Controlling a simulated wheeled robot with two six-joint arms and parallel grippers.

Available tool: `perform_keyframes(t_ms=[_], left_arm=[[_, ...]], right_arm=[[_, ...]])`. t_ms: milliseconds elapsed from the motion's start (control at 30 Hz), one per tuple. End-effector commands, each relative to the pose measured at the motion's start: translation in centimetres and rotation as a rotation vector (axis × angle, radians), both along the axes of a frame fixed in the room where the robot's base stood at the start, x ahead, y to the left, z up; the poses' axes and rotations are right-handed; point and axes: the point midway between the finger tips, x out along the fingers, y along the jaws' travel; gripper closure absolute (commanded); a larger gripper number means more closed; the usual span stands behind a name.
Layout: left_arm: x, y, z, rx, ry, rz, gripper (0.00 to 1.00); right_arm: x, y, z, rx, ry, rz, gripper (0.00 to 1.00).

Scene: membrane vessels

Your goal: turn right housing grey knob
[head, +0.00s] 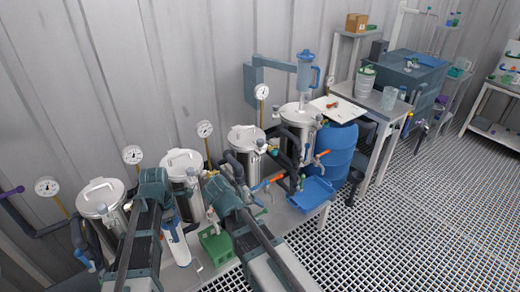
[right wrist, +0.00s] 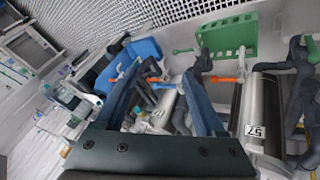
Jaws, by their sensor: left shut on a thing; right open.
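Several steel housings with white lids stand in a row; the rightmost housing (head: 298,122) is at the back right. A grey knob cannot be picked out with certainty among the fittings. My left gripper (head: 154,186) is at the left-middle housing (head: 182,166). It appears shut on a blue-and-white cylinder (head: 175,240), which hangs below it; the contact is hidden. My right gripper (right wrist: 165,88) is open, with dark pipes and a steel housing with white labels (right wrist: 162,112) showing between its fingers. In the head view its fingertips are hidden.
A steel housing labelled 57 (right wrist: 256,110) is right of the fingers. Orange valve handles (head: 322,153) and dark pipes crowd the housing fronts. A green crate (head: 218,246), a blue tray (head: 312,192) and a blue drum (head: 338,145) are nearby. The grated floor (head: 440,220) is clear.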

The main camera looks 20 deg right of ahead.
Motion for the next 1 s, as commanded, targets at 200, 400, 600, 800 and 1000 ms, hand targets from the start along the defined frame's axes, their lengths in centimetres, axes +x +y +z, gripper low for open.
perform_keyframes(t_ms=[200, 400, 600, 800, 1000], left_arm=[[0.0, 0.0, -8.6, 0.000, 0.000, 0.000, 1.00], [0.0, 0.0, -13.5, 0.000, 0.000, 0.000, 1.00], [0.0, 0.0, -16.0, 0.000, 0.000, 0.000, 1.00], [0.0, 0.0, -16.6, 0.000, 0.000, 0.000, 1.00], [0.0, 0.0, -16.5, 0.000, 0.000, 0.000, 1.00]], right_arm=[[12.1, -5.2, -1.6, -0.142, -0.503, -0.185, 0.28], [19.6, -7.2, -0.1, -0.177, -0.876, -0.193, 0.28], [23.6, -7.3, 1.0, -0.162, -1.075, -0.142, 0.28], [24.8, -7.1, 1.6, -0.151, -1.135, -0.114, 0.28], [25.3, -7.4, 1.7, -0.149, -1.138, -0.114, 0.28]])
